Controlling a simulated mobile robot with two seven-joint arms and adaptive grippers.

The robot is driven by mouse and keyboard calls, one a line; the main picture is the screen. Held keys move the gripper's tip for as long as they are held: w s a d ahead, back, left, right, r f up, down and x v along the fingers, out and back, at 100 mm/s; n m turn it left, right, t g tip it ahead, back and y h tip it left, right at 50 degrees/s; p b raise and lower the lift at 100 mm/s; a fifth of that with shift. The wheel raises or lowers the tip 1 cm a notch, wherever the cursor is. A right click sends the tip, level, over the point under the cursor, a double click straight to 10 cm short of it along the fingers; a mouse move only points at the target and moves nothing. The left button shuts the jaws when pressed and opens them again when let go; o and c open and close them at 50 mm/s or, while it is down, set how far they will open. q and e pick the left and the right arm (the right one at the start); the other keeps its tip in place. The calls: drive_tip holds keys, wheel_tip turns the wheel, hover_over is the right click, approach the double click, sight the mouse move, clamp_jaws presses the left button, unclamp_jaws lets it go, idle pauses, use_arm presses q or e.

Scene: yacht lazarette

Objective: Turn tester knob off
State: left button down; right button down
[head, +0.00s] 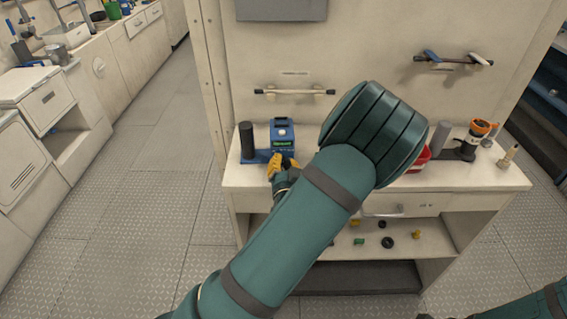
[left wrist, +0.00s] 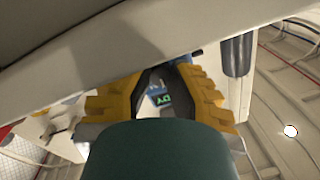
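The tester (head: 282,132) is a blue box with a lit green display on its front, standing at the left end of the workbench top. The tester's display also shows between my fingers in the left wrist view (left wrist: 162,98). My left gripper (head: 282,164), with yellow fingers, is right in front of the tester's lower front. In the left wrist view the fingers (left wrist: 165,85) are apart, with a gap between them. The knob cannot be made out; the fingers may cover it, and contact cannot be told. My right gripper is out of view.
A dark cylinder (head: 247,140) stands left of the tester. My left forearm crosses the bench (head: 470,181). A red container (head: 419,160) and an orange-topped item (head: 483,128) are on its right side. A shelf with small parts (head: 428,232) lies below.

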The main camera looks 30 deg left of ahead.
use_arm(q)
drive_tip(key=shift+n+b, duration=0.35)
drive_tip(key=shift+n, duration=0.15)
idle(0.4)
drive_tip(key=shift+n+b, duration=0.35)
drive_tip(key=shift+n, duration=0.25)
drive_tip(key=shift+n+b, duration=0.4)
drive_tip(key=shift+n, duration=0.7)
drive_tip(key=shift+r+n+b, duration=0.1)
drive_tip(key=shift+n+b, duration=0.2)
drive_tip(key=shift+n, duration=1.9)
